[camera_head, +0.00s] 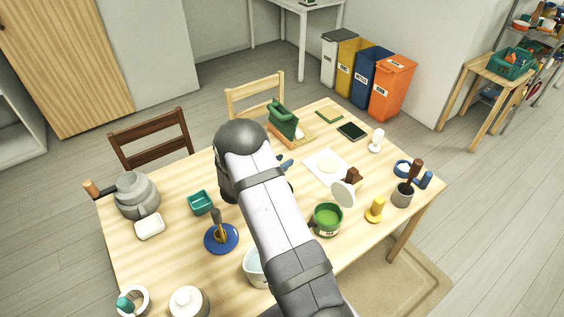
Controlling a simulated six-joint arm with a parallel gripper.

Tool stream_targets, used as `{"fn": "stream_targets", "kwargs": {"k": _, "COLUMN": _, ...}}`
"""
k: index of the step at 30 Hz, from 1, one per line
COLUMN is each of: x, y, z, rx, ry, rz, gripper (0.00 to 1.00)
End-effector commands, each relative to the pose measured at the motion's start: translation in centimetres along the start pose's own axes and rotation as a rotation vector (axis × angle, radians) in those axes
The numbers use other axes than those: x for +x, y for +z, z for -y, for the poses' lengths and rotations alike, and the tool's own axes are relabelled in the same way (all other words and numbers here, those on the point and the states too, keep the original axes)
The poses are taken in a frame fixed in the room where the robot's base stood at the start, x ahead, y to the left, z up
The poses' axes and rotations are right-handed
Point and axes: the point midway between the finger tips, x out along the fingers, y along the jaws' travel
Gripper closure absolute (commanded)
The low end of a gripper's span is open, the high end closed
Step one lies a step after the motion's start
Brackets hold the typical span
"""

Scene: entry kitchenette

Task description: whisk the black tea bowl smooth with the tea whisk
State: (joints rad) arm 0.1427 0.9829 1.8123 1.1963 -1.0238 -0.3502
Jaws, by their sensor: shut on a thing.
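My arm (270,215) rises from the bottom edge to a dark rounded joint over the middle of the table. It hides the part of the table behind it, and I cannot make out my gripper or anything in it. I do not see the black tea bowl or a tea whisk that I can identify; the arm may cover them.
The wooden table (118,243) is crowded. Left of my arm are a blue dish (233,243) with an upright piece, a teal dish (200,203) and a grey pot (137,190). Right of it are a green tin (327,220) and a grey utensil cup (402,196).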

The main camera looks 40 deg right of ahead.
Motion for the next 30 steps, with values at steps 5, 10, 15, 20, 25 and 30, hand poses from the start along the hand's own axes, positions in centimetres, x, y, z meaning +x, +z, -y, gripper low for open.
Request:
{"fn": "stream_targets", "kwargs": {"k": 5, "x": 0.12, "y": 0.25, "z": 0.02, "rx": 0.001, "ry": 0.000, "rz": -0.001, "gripper": 1.00}}
{"fn": "stream_targets", "kwargs": {"k": 10, "x": 0.21, "y": 0.46, "z": 0.02, "rx": 0.001, "ry": 0.000, "rz": -0.001, "gripper": 1.00}}
{"fn": "stream_targets", "kwargs": {"k": 15, "x": 0.30, "y": 0.67, "z": 0.03, "rx": 0.001, "ry": 0.000, "rz": -0.001, "gripper": 1.00}}
{"fn": "stream_targets", "kwargs": {"k": 20, "x": 0.38, "y": 0.87, "z": 0.02, "rx": 0.001, "ry": 0.000, "rz": -0.001, "gripper": 1.00}}
{"fn": "stream_targets", "kwargs": {"k": 25, "x": 0.38, "y": 0.88, "z": 0.03, "rx": 0.001, "ry": 0.000, "rz": -0.001, "gripper": 1.00}}
{"fn": "stream_targets", "kwargs": {"k": 30, "x": 0.34, "y": 0.78, "z": 0.02, "rx": 0.000, "ry": 0.000, "rz": -0.001, "gripper": 1.00}}
